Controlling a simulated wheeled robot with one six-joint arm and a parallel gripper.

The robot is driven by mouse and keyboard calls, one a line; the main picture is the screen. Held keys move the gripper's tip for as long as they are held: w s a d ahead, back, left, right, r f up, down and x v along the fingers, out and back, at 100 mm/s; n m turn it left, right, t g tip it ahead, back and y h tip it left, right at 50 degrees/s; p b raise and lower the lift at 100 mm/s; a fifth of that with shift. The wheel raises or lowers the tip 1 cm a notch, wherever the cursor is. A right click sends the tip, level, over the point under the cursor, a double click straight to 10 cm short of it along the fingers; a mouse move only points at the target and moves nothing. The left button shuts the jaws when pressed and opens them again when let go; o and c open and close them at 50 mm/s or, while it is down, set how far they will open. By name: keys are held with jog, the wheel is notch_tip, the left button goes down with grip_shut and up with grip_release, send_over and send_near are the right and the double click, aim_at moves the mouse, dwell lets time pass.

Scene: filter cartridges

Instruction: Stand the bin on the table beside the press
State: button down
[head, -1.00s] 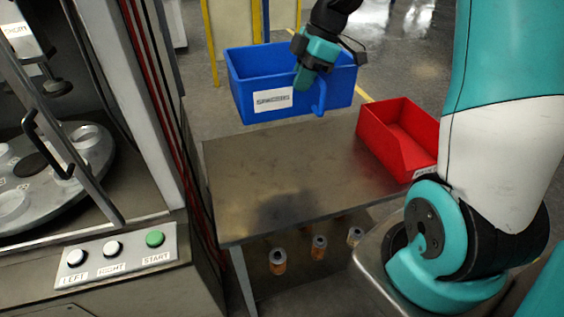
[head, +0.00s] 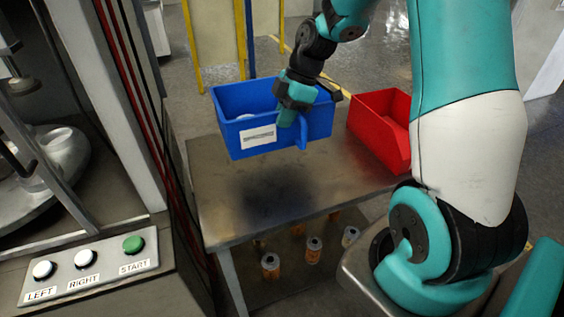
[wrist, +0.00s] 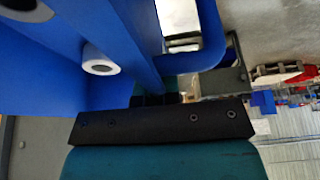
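The blue bin (head: 232,138) with a white label on its front hangs above the metal table (head: 222,218), with a dark shadow below it on the tabletop. My gripper (head: 289,117) is shut on the bin's front side, by its blue handle (head: 302,134). In the wrist view the blue bin (wrist: 45,75) fills the left and its handle (wrist: 213,40) passes over my gripper (wrist: 160,98). A white-ended round piece (wrist: 100,62) shows inside the bin. The press (head: 85,190) stands to the left of the table. The fingertips are partly hidden.
A red bin (head: 382,125) stands on the table's right side. Orange cartridges (head: 271,265) stand on the lower shelf. The press's button panel (head: 90,266) is at the front left. The front of the tabletop is clear. Yellow posts (head: 241,40) rise behind.

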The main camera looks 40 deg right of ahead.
notch_tip(320, 180, down, 14)
jog(key=shift+r+p, duration=0.2)
jog(key=shift+p, duration=0.4)
jog(key=shift+f, duration=0.15)
jog(key=c, duration=1.3)
grip_release()
